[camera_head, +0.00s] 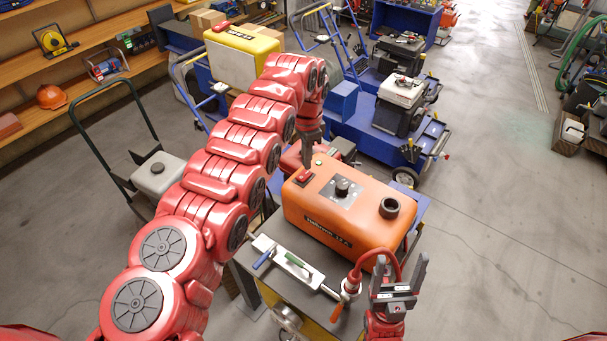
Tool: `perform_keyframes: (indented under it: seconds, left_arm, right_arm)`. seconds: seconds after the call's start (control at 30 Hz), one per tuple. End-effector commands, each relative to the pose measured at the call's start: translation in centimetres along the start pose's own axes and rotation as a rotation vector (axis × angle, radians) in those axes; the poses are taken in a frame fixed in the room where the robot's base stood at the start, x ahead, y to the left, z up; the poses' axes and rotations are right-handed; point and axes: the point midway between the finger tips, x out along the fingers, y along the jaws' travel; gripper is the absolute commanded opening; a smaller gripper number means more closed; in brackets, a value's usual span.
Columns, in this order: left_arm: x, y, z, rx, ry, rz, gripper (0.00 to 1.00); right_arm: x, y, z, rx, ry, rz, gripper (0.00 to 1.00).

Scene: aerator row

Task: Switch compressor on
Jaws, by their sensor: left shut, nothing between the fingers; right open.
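The compressor (335,212) is an orange box with rounded edges, standing on a dark-topped cart. On its top are a red switch (304,177) at the left, a black knob (342,188) on a grey plate, and a black round port (389,207) at the right. My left gripper (307,163) is shut and empty, pointing down right at the red switch. Its tips seem to touch or nearly touch it; I cannot tell which. The switch's position is too small to read. My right gripper (402,276) is open and empty, in front of the compressor's right end.
A metal tool with a green part (295,260) lies on the cart top (290,234). A red hose (378,256) arches beside my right gripper. Blue carts with machines (372,138) stand behind. A hand truck (130,150) and shelves are at left.

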Motion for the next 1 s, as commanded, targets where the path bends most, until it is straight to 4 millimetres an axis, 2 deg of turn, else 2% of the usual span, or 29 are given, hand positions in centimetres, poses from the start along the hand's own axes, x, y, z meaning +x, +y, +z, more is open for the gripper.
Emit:
perform_keyframes:
  seconds: [0.5, 1.0]
  left_arm:
    - [-4.8, 0.0, -0.1, 0.0, 0.001, -0.002, 0.0]
    - [-4.8, 0.0, 0.0, 0.0, 0.0, -0.001, 0.0]
  right_arm:
    - [1.7, 0.1, -0.3, 0.0, 0.0, 0.0, 0.72]
    - [1.6, 0.1, -0.3, 0.0, 0.0, 0.0, 0.72]
